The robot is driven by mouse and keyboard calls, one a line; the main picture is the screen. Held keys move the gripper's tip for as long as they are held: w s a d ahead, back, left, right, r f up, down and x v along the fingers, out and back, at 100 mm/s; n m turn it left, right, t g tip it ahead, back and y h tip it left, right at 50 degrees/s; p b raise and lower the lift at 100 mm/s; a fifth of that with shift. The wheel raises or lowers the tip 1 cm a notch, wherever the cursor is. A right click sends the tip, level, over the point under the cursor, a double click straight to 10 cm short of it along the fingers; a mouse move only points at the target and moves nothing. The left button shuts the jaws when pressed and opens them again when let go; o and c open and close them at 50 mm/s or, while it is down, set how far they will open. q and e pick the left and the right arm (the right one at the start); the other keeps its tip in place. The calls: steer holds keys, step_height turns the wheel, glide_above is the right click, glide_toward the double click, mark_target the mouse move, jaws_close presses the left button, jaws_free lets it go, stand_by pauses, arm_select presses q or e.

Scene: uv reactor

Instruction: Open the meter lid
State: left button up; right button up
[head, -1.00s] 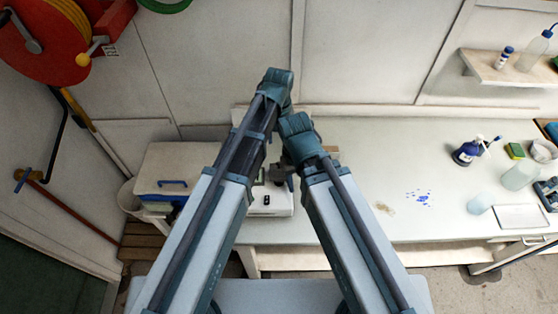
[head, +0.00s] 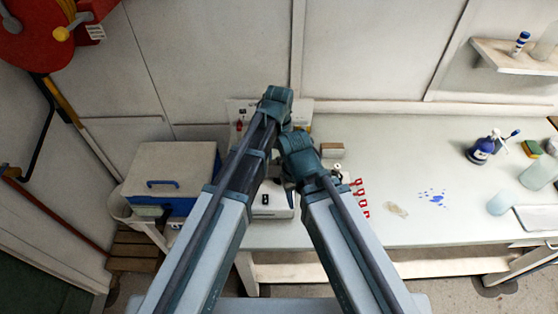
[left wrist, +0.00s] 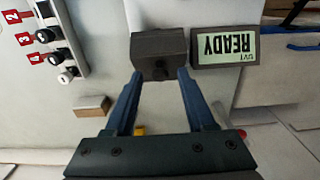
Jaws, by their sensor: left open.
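In the left wrist view my left gripper (left wrist: 159,76) is open, its two blue fingers pointing at a dark block with a round knob (left wrist: 160,52). The block looks like the meter lid; the fingertips are at its near edge, and I cannot tell whether they touch it. In the head view a white device with a small black part (head: 272,206) sits at the bench's front left, partly behind my arms. The left fingers are hard to make out there, and I cannot make out my right gripper.
Red numbered tags (left wrist: 31,39) and black knobs line a white strip beside the dark block. A small wooden block (head: 332,150) lies on the bench (head: 400,160). A white-lidded blue box (head: 170,170) stands left. Bottles and a sponge are at right; the bench's middle is mostly clear.

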arm_select(q)
steer(key=shift+f, duration=0.15)
steer(key=shift+c, duration=0.2)
jaws_close()
stand_by(1.2)
